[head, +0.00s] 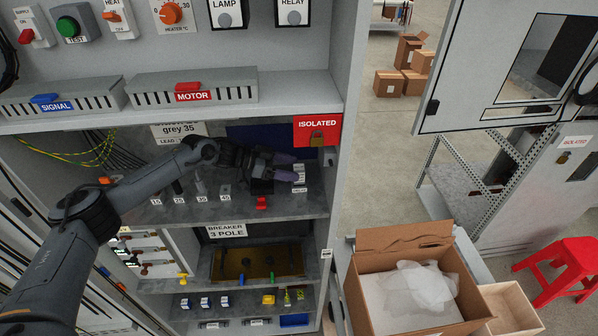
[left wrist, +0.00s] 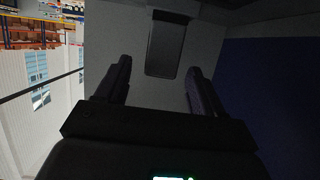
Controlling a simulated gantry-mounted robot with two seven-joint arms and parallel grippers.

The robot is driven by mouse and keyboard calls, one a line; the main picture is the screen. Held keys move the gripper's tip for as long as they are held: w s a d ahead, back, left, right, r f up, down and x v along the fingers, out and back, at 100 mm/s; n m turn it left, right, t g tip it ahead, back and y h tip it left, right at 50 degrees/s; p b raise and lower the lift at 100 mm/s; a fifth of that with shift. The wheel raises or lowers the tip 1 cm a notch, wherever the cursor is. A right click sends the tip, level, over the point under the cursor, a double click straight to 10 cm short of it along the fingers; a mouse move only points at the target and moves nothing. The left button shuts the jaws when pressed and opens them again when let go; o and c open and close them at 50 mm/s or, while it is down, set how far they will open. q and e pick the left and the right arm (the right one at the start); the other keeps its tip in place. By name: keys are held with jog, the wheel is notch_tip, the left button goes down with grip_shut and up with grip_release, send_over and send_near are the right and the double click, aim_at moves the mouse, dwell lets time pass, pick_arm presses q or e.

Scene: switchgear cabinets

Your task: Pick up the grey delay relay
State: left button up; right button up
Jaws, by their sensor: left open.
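The grey delay relay seems to be the small light block (head: 299,171) at the right end of the middle cabinet shelf, above a small label that looks like DELAY. In the left wrist view a dark grey rectangular block (left wrist: 164,48) shows ahead of and between the fingers; it is likely the same relay, in shadow. My left gripper (head: 287,167) reaches in from the left over that shelf, its purple fingertips close to the relay. The fingers (left wrist: 160,75) are open and apart, with nothing between them that I can see gripped. My right gripper is not in view.
A small red part (head: 261,203) lies on the shelf below the gripper. Size labels stand along the shelf's front edge. A red ISOLATED sign (head: 317,130) with a padlock hangs at the right. The MOTOR duct (head: 193,88) is above. An open carton (head: 415,280) stands lower right.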

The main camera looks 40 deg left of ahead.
pick_arm(q)
jog(key=shift+w+d+f, duration=0.15)
jog(key=shift+w+d, duration=0.2)
jog(key=c, duration=1.1)
jog(key=shift+c, duration=0.4)
